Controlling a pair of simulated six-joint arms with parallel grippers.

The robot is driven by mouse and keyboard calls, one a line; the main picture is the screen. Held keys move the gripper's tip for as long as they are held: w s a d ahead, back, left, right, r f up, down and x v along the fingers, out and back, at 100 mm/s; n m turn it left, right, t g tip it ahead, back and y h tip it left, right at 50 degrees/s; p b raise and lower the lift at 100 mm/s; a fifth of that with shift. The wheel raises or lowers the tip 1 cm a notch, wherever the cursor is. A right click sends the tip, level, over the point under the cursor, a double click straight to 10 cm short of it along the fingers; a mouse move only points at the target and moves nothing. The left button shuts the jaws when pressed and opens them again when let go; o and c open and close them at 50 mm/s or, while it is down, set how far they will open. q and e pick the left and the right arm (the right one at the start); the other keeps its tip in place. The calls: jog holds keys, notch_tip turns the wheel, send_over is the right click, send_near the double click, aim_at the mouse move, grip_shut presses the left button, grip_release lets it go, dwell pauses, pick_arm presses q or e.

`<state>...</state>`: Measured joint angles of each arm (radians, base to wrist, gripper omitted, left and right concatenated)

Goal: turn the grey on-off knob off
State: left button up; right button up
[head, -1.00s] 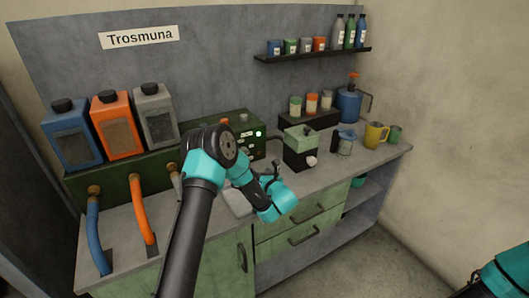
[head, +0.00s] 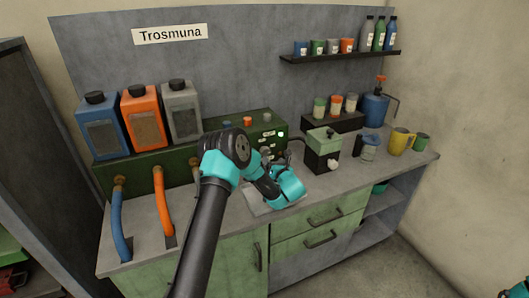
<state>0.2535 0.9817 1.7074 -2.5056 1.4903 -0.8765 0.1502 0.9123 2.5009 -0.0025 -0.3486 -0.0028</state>
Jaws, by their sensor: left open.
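The dark green control box (head: 266,128) stands at the back of the worktop, with a lit green lamp (head: 281,134) on its right front. A small grey knob-like part (head: 227,124) shows at its top left, beside an orange one (head: 247,121); I cannot tell whether the grey part is the on-off knob or how it is set. My left arm hides much of the box's front. My left gripper (head: 285,163) is open, low in front of the box and left of the green-topped machine; its fingers are small and partly hidden by the wrist.
Blue, orange and grey canisters (head: 145,119) stand at the left, with hoses below. The green-topped machine (head: 323,141) stands close on the right. A glass jar (head: 369,147), a yellow mug (head: 400,141) and a green cup (head: 422,143) stand farther right. A shelf (head: 340,57) hangs above.

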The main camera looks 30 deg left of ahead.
aim_at(266, 153)
pick_arm(q)
jog(key=x, duration=0.9)
jog(key=shift+w+a, duration=0.2)
jog(key=shift+a, duration=0.1)
jog(key=c, duration=0.9)
